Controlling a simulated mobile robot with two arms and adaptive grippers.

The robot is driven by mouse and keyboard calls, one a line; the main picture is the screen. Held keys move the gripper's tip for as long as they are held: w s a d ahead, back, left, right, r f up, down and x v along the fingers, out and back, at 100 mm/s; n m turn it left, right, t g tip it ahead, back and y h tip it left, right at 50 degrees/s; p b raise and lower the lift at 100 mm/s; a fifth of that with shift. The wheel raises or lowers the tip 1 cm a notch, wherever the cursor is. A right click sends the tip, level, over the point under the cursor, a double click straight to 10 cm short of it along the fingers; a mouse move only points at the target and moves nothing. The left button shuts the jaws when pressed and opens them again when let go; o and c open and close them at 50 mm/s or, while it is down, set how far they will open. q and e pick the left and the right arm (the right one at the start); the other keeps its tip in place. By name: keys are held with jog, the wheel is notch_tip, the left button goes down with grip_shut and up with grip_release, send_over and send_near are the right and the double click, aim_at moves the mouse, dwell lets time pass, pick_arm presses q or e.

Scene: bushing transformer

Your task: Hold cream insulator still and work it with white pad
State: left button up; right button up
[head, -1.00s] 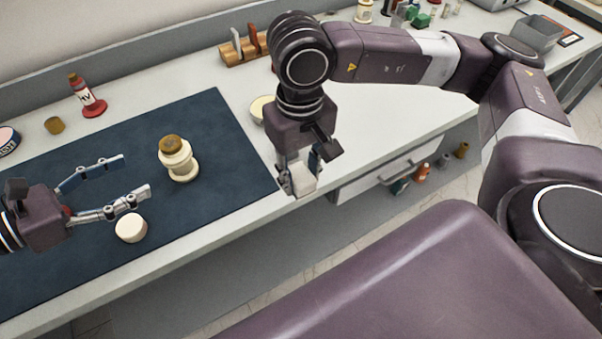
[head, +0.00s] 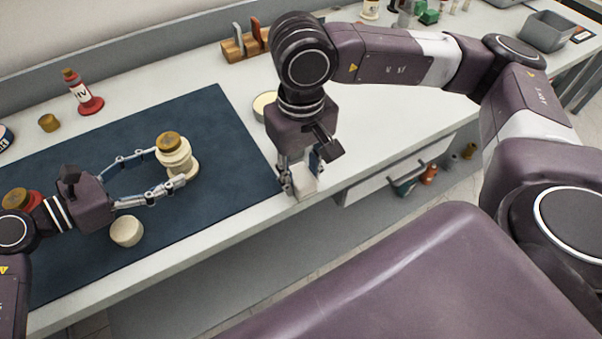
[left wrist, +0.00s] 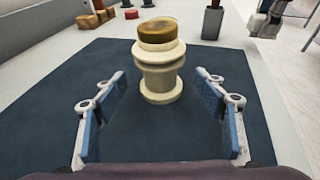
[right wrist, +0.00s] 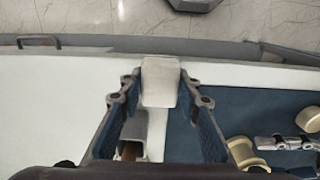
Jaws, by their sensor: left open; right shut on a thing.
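The cream insulator (head: 178,160), with a brown top, stands upright on the dark blue mat (head: 215,125). It also stands ahead in the left wrist view (left wrist: 160,75). My left gripper (head: 168,171) is open, its fingers reaching to either side of the insulator in the head view. In the left wrist view (left wrist: 161,92) the insulator stands between and just beyond the fingertips, apart from them. My right gripper (head: 302,176) is shut on the white pad (head: 304,181), held near the table's front edge right of the mat. The pad shows between the fingertips in the right wrist view (right wrist: 160,82).
A round cream piece (head: 126,231) lies on the mat below my left gripper. A red-based bottle (head: 82,92), a brown cap (head: 49,123) and a wooden rack (head: 244,45) are at the back.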

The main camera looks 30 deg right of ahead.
aim_at(174, 163)
pick_arm(q)
jog(key=shift+b+x, duration=0.45)
jog(key=shift+x, duration=1.2)
jog(key=c, duration=1.2)
